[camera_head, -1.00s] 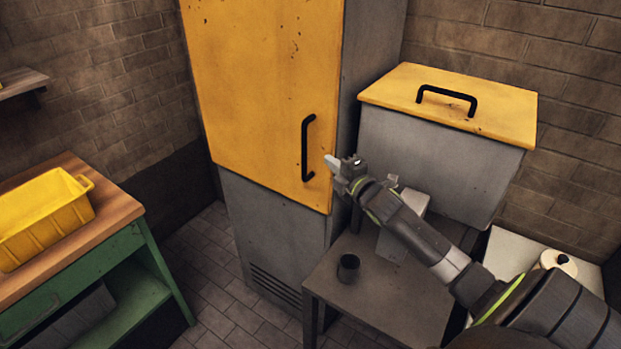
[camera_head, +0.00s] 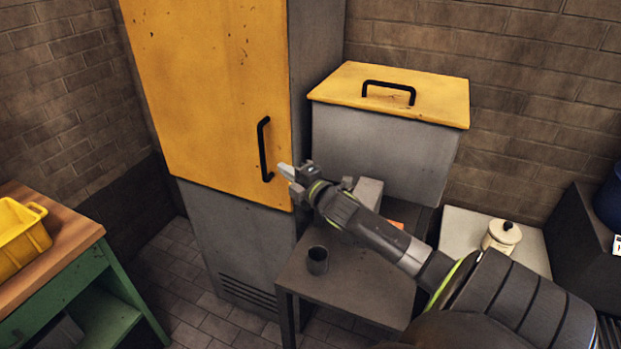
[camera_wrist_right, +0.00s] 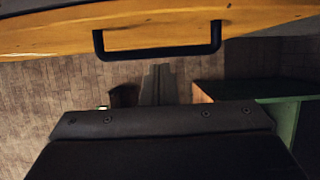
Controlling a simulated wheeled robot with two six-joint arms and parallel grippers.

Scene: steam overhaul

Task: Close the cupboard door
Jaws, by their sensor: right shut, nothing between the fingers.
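The yellow cupboard door (camera_head: 205,90) is on the tall grey cupboard (camera_head: 315,70) in the head view. It appears flush with the cupboard front, or nearly so; a small gap cannot be ruled out. Its black bar handle (camera_head: 264,150) is near the right edge. My right gripper (camera_head: 284,170) is shut and empty, just right of the handle's lower end, near the door's edge; contact cannot be told. The right wrist view shows the yellow door (camera_wrist_right: 50,33) and handle (camera_wrist_right: 160,52) across the top, beyond the dark gripper body. My left gripper is not in view.
A grey table (camera_head: 345,290) with a dark cup (camera_head: 317,260) stands below my right arm. A grey chest with a yellow lid (camera_head: 440,95) is behind it. A green workbench (camera_head: 85,280) with a yellow bin (camera_head: 18,240) is at left. Floor between them is clear.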

